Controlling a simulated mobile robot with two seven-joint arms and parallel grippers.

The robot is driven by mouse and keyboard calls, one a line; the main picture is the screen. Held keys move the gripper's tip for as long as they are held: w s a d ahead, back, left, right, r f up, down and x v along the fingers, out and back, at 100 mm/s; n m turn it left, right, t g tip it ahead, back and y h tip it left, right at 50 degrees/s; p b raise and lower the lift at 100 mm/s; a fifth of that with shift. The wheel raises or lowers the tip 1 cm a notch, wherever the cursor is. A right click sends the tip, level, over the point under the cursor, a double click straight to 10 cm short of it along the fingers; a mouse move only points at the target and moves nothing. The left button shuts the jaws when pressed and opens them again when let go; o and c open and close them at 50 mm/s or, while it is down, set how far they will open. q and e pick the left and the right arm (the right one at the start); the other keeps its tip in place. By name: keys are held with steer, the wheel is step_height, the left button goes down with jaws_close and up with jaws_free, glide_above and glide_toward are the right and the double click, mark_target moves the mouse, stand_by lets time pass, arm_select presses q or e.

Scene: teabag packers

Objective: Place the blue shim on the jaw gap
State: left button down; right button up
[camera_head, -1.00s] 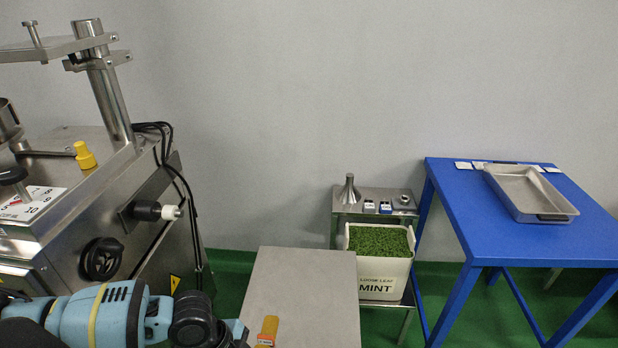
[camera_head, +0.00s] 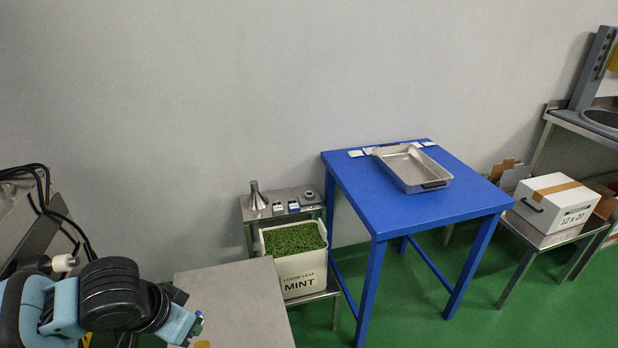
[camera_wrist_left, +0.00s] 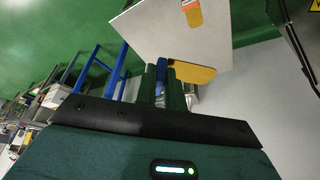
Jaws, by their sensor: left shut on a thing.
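My left gripper (camera_wrist_left: 163,84) is shut on the blue shim (camera_wrist_left: 162,70), which shows as a narrow blue piece between the dark green fingers in the left wrist view. A yellow rounded plate (camera_wrist_left: 197,73) shows right beside the fingers; I cannot tell whether it is joined to the shim. In the head view the left gripper (camera_head: 190,326) is at the lower left, over the grey stand top (camera_head: 240,295), and its fingers are mostly hidden. I cannot make out the jaw gap in either view. My right gripper is not in view.
An orange-yellow piece (camera_wrist_left: 192,14) lies on the stand top. A mint crate (camera_head: 301,262) sits on a low steel stand behind it. A blue table (camera_head: 400,212) bears a metal tray (camera_head: 436,184). A white box (camera_head: 556,203) stands at the right. Part of a machine (camera_head: 27,215) shows at left.

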arm_select(q)
steer(key=r+n, duration=0.1)
steer(key=r, duration=0.1)
steer(key=r+n+y, duration=0.1)
steer(key=r, duration=0.1)
steer(key=w+r+n, duration=0.1)
steer(key=r+n, duration=0.1)
steer(key=r, duration=0.1)
steer(key=shift+r+y, duration=0.1)
steer(key=shift+y, duration=0.2)
steer(key=shift+r+n, duration=0.45)
steer(key=shift+n, duration=0.05)
steer(key=shift+f, duration=0.1)
steer(key=shift+s+a, duration=0.1)
stand_by(0.5)
